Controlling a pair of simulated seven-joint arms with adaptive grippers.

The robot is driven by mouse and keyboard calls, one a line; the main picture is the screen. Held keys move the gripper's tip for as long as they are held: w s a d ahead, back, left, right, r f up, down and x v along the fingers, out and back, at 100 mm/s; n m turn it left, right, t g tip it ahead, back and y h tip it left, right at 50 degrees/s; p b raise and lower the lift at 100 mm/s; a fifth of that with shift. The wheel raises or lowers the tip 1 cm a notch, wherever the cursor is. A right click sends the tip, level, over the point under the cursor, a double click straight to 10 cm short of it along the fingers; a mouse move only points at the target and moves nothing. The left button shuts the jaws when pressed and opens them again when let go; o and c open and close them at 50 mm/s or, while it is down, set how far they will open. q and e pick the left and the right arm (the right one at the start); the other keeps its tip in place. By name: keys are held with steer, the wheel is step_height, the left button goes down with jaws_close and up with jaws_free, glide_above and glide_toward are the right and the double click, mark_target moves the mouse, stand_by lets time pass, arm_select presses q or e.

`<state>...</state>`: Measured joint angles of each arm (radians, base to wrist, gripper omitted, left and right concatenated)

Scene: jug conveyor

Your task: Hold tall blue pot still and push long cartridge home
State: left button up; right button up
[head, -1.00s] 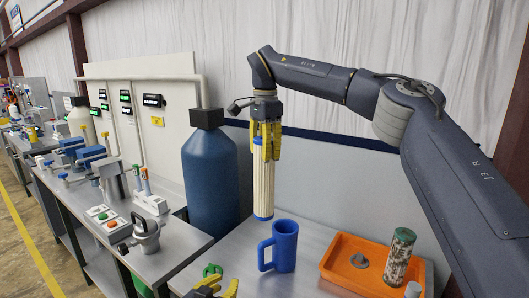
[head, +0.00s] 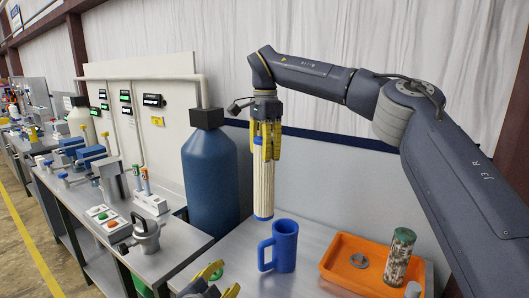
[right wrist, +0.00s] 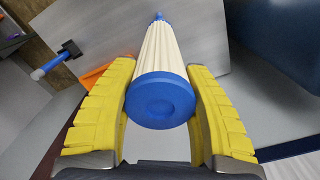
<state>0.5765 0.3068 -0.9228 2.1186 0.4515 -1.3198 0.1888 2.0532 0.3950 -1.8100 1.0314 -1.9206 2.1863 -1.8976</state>
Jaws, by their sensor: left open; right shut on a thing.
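The tall blue pot (head: 284,248) stands upright on the metal table, its handle on the left side. The long cartridge (head: 263,190), cream and pleated with blue ends, hangs upright from my right gripper (head: 266,140). My right gripper is shut on its upper part. The cartridge's lower end is above and a little left of the pot's rim, apart from it. In the right wrist view the cartridge (right wrist: 166,60) lies between the yellow fingers. My left gripper (head: 222,281) is open at the bottom edge, to the left of the pot and apart from its handle.
An orange tray (head: 337,275) with a small grey part (head: 358,260) in it is to the right of the pot. A worn cylinder (head: 399,255) stands at the tray. A green object (head: 216,271) is behind my left gripper. A large blue tank (head: 211,180) stands back left.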

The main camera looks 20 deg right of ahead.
arm_select(q)
steer(key=shift+w+d+f+m, duration=1)
steer(key=shift+w+m, duration=0.4)
steer(key=shift+m, duration=3.15)
steer(key=shift+w+d+f+m, duration=0.85)
steer(key=shift+w+d+m, duration=0.4)
steer(key=shift+m, duration=3.25)
steer(key=shift+w+d+f+m, duration=0.9)
steer(key=shift+w+m, duration=0.65)
steer(key=shift+m, duration=3)
steer(key=shift+c, duration=0.4)
jaws_close()
steer(key=c, duration=0.9)
jaws_free()
